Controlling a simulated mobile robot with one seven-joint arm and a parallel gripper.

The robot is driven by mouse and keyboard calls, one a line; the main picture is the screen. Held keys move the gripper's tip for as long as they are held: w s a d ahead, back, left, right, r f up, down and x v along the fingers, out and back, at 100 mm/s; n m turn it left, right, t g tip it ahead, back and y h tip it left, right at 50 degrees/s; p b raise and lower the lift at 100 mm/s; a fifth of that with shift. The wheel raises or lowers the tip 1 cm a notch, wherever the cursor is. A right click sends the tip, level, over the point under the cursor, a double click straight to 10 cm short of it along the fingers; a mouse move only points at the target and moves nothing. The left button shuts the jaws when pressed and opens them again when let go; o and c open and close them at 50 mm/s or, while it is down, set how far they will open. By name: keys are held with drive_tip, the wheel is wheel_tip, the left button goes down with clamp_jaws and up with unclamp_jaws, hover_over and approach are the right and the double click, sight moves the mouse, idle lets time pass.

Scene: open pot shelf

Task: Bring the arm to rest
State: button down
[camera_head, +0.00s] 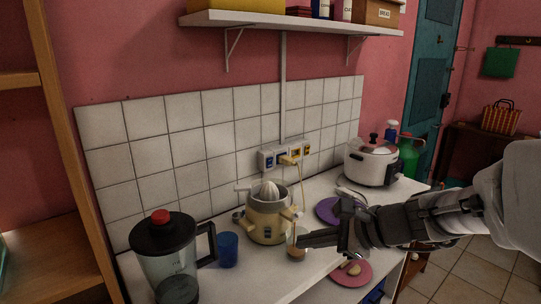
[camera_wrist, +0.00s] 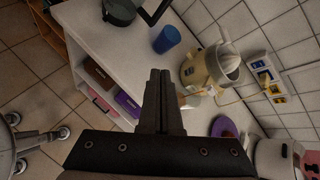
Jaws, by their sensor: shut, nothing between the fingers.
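My gripper (camera_head: 306,240) is shut and empty. It reaches in from the right over the white counter (camera_head: 225,284), its fingers pointing left. In the wrist view my gripper (camera_wrist: 160,74) shows its two fingers together over the counter's front part. In the head view its tips are close to a small glass (camera_head: 296,252) in front of the cream citrus juicer (camera_head: 268,222). I cannot tell whether they touch the glass.
A blender (camera_head: 165,260) and blue cup (camera_head: 228,250) stand left. A purple plate (camera_head: 328,210) and pink plate (camera_head: 350,273) lie near my arm. A white cooker (camera_head: 371,164) stands at the back right. A shelf (camera_head: 290,23) hangs above. Open floor (camera_wrist: 30,70) lies beyond the counter's front.

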drive_tip(key=s+r+n+g+h+p, duration=0.3)
drive_tip(key=s+r+n+h+p, duration=0.15)
drive_tip(key=s+n, duration=0.7)
drive_tip(key=s+d+r+n+t+h+p, duration=0.1)
drive_tip(key=s+d+r+n+h+p, duration=0.2)
drive_tip(key=n, duration=0.4)
drive_tip(key=shift+s+d+r+t+h, duration=0.4)
drive_tip(key=shift+s+d+r+h, duration=0.35)
drive_tip(key=shift+s, duration=0.35)
